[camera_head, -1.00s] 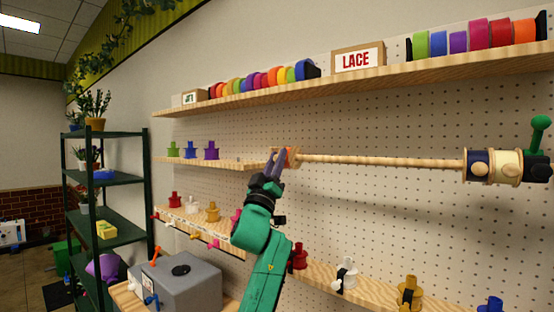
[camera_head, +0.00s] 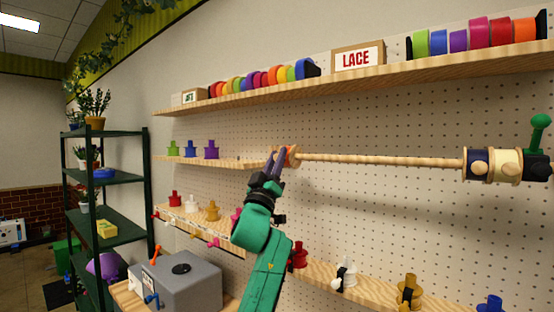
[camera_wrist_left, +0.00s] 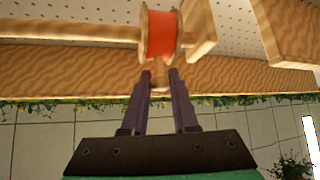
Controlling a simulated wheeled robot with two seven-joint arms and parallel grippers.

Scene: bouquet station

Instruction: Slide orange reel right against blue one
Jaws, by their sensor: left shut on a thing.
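The orange reel (camera_head: 291,156) has pale wooden flanges and sits at the left end of a horizontal wooden rod (camera_head: 380,160). In the left wrist view the orange reel (camera_wrist_left: 160,34) is just beyond my fingertips. My left gripper (camera_head: 279,154) is at the reel, and its purple fingers (camera_wrist_left: 159,77) are shut on the reel's small wooden knob. The dark blue reel (camera_head: 477,166) is far along the rod to the right, against a cream reel (camera_head: 507,167). The rod between orange and blue is bare. My right gripper is not in view.
A green-knobbed black stop (camera_head: 540,135) stands at the rod's right end. A long shelf of ribbon rolls (camera_head: 455,66) with a LACE sign (camera_head: 357,59) runs above. Pegboard backs the rod.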

